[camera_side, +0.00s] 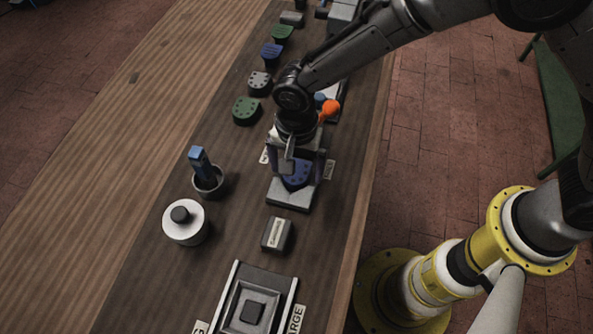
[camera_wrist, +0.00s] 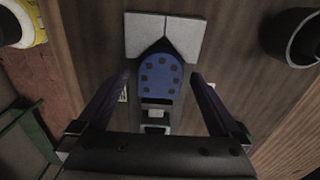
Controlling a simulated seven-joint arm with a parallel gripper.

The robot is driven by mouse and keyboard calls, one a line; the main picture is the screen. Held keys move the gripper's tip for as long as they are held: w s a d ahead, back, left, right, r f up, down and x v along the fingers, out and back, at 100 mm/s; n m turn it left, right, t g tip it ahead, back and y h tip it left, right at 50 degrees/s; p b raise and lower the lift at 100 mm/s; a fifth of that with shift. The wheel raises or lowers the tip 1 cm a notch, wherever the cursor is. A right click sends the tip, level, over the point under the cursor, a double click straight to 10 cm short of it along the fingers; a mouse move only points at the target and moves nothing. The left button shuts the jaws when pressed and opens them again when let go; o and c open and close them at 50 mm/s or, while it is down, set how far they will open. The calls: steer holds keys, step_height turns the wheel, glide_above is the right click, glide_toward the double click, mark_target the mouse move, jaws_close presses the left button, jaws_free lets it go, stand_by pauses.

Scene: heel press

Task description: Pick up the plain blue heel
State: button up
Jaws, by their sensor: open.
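A blue heel (camera_side: 297,174) with dark dots on its face sits on a light grey block (camera_side: 289,196) on the bench. In the wrist view the dotted blue heel (camera_wrist: 160,72) points at the grey block (camera_wrist: 143,36). My gripper (camera_side: 296,171) is open and directly above this heel. Its fingers lie on either side of the heel, apart from it, in the wrist view (camera_wrist: 160,78). A second blue heel (camera_side: 271,53) lies farther back on the bench; it is too small to tell whether it is plain.
Green heels (camera_side: 247,110) and a grey dotted heel (camera_side: 260,82) lie behind on the left. A cup (camera_side: 208,184) with a blue-handled tool, a white round pot (camera_side: 185,223), a small grey block (camera_side: 277,234) and a framed tray (camera_side: 281,294) stand in front.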

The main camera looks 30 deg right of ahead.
steer(key=c, duration=1.5)
steer(key=shift+o, duration=0.2)
